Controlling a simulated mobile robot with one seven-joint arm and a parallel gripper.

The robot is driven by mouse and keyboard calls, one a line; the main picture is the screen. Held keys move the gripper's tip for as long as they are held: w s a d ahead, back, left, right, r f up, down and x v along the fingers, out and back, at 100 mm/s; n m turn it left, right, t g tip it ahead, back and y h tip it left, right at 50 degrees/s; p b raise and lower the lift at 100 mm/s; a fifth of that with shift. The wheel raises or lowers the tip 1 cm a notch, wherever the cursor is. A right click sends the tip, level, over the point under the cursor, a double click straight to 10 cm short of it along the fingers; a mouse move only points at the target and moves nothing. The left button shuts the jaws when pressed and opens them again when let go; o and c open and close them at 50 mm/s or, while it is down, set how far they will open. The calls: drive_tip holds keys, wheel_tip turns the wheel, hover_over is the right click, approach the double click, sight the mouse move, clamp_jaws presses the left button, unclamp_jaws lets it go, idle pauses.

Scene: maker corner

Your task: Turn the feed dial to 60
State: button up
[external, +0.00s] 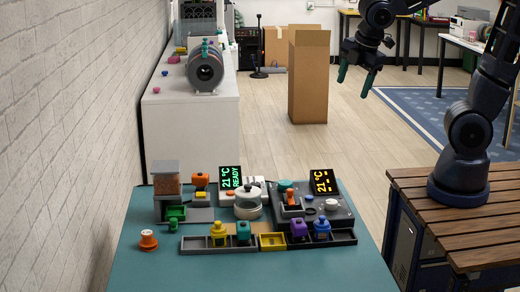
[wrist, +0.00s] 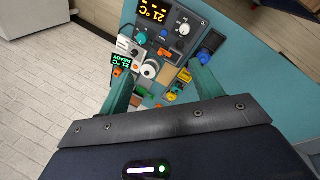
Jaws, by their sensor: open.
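A dark machine (external: 345,216) stands at the right of the teal table, with an amber display (external: 323,181) reading 21 °C. A round white dial (external: 331,204) is on its top; it also shows, with marks around it, in the wrist view (wrist: 183,29). A teal round knob (external: 285,185) and an orange lever (external: 292,199) are on the same machine. No label is legible, so I cannot tell which control is the feed dial, nor its setting. My gripper (external: 355,78) is open and empty, high above the floor behind the table, apart from the machine.
Left of the machine stand a white lidded pot (external: 248,203), a green READY display (external: 230,178) and a hopper of orange pellets (external: 167,184). A dark tray (external: 195,244) with colored pieces lies in front. The table's front (external: 250,275) is clear. A brick wall borders the left.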

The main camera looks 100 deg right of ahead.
drive_tip(key=w+d+f+n+g, duration=0.2)
drive_tip(key=w+d+f+n, duration=0.55)
drive_tip(key=w+f, duration=0.2)
drive_tip(key=n+y, duration=0.3)
drive_tip(key=n, duration=0.9)
hover_over(285, 183)
wheel_tip(285, 183, down, 15)
wheel_tip(285, 183, down, 10)
drive_tip(key=shift+d+r, duration=0.1)
drive_tip(key=shift+d, duration=0.05)
drive_tip(key=c, duration=1)
